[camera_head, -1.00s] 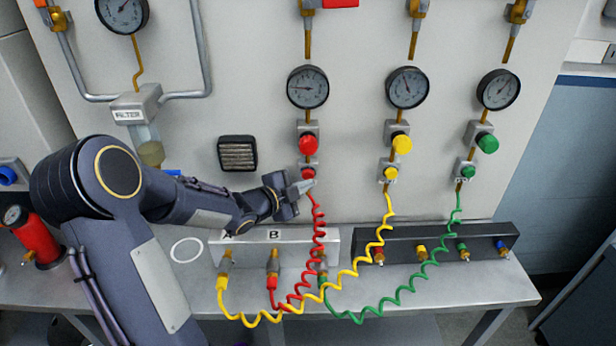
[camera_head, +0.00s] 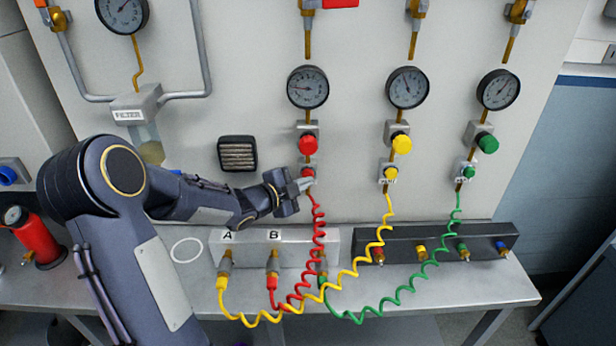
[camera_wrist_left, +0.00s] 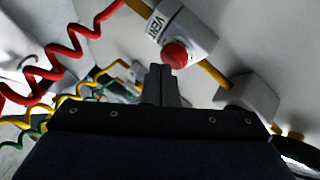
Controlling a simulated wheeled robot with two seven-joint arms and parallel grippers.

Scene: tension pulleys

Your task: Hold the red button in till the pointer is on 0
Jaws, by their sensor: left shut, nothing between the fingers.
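The red button (camera_head: 308,172) sits on a small grey block below the red knob (camera_head: 308,145). In the left wrist view the red button (camera_wrist_left: 176,55) projects from a block marked VENT. The gauge (camera_head: 308,87) above has its pointer towards the left side of the dial; its figures are too small to read. My left gripper (camera_head: 307,184) is shut and empty, its fingertips close to the button's lower edge. In the left wrist view the fingertips (camera_wrist_left: 160,70) appear just beside the button; I cannot tell whether they touch it. My right gripper is not in view.
A red coiled hose (camera_head: 318,235) hangs just below the fingertips. Yellow (camera_head: 391,174) and green (camera_head: 468,172) buttons stand to the right, under their own gauges.

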